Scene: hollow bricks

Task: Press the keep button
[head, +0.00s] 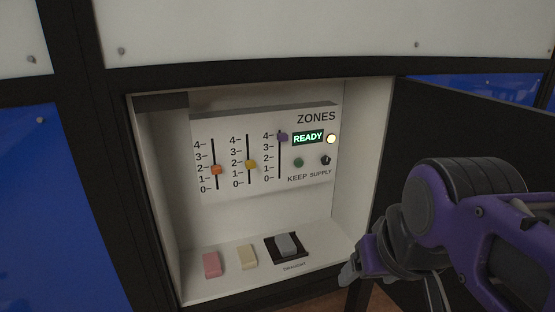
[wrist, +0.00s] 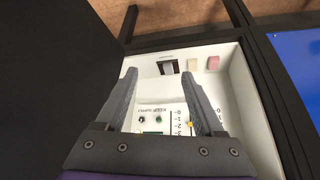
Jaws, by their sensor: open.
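The keep button (head: 298,162) is a small green round button on the white ZONES panel (head: 240,195), above the word KEEP. It also shows small in the wrist view (wrist: 159,119), between my fingers. My gripper (head: 352,272) is at the lower right in the head view, in front of the recess and apart from the panel. In the wrist view, my gripper (wrist: 158,74) has its two fingers spread with nothing between them.
Sliders with orange (head: 216,170), yellow (head: 251,164) and purple (head: 283,137) knobs are on the panel. A black supply knob (head: 325,160) sits right of the button. A dark door (head: 440,125) stands at right.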

